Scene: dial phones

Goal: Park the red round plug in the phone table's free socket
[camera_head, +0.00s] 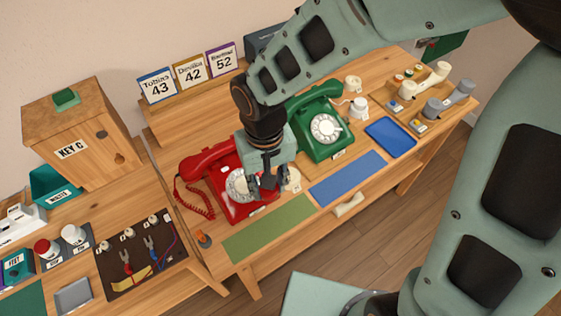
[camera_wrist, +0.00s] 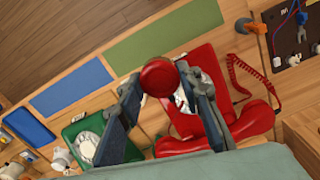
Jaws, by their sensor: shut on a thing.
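The red round plug (camera_wrist: 160,77) shows in the wrist view as a round red top between the two fingers of my gripper (camera_wrist: 165,95). My gripper is shut on it. In the head view my gripper (camera_head: 266,185) points down over the front right of the red phone (camera_head: 222,178), and the plug is hidden behind the fingers. The phone table (camera_head: 280,262) lies beneath. A small cream round piece (camera_head: 293,180) sits just right of my gripper, between the red and green phones. I cannot tell whether it is the free socket.
A green phone (camera_head: 318,128) stands right of my gripper. A green mat (camera_head: 268,228) and a blue mat (camera_head: 347,178) lie along the front. A blue tray (camera_head: 391,137) is at the right. An orange piece (camera_head: 203,239) stands at the front left corner. The red phone's coiled cord lies left.

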